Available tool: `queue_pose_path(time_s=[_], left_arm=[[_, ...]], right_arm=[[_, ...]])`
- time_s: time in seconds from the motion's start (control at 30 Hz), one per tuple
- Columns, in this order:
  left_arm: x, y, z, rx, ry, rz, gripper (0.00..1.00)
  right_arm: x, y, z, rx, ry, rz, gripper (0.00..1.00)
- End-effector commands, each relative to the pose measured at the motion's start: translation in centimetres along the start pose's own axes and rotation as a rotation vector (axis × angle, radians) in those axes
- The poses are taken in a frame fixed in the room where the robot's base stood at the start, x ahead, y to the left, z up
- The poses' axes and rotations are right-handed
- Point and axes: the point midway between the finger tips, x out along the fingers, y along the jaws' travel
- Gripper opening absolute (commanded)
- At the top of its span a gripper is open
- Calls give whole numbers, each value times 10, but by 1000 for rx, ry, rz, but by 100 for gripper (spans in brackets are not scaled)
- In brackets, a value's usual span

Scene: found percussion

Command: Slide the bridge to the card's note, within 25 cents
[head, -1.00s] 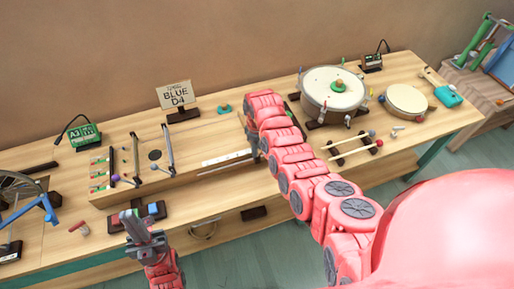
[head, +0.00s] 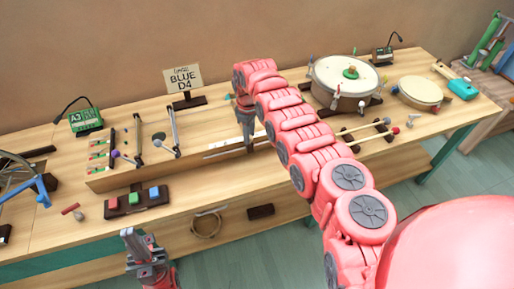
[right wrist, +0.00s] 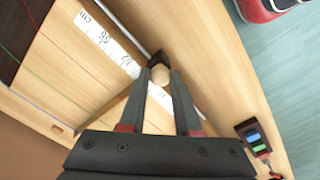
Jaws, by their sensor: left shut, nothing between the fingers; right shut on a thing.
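The card reads "BLUE D4" (head: 184,79) and stands upright behind the long string board (head: 110,178). My right gripper (head: 247,137) is low over the right part of the board. In the right wrist view my right gripper (right wrist: 160,90) is shut on a pale round knob (right wrist: 160,75) at a dark block (right wrist: 156,58), which looks like the bridge, beside the white cm scale (right wrist: 107,42). A green tuner box (head: 86,120) showing "A3" stands behind the board. My left gripper (head: 134,240) is shut and empty in front of the table.
A block with red, green and blue buttons (head: 137,212) sits before the board. A large drum (head: 345,85), a smaller drum (head: 420,92) and sticks (head: 365,130) are to the right of my right arm.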

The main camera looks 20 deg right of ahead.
Motion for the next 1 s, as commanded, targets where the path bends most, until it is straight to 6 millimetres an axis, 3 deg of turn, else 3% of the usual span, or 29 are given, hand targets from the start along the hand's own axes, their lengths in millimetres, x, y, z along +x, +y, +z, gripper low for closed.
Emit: queue_pose_path(time_s=[0.1,0.23,0.63,0.67,0.8,1.0], left_arm=[[-10,0,2,0,2,0,0],[-20,1,3,0,2,0,0],[-20,1,3,0,1,0,0],[-20,1,3,0,1,0,0],[-20,1,3,0,2,0,0],[-20,1,3,0,1,0,0]], right_arm=[[2,-27,-27,-10,4,0,0],[2,-43,-43,-6,5,0,0],[-2,-50,-48,-3,1,-2,0],[-2,-50,-48,-3,1,-2,33],[-1,-50,-48,-3,0,-3,58],[-1,-50,-48,-3,-1,-4,61]])
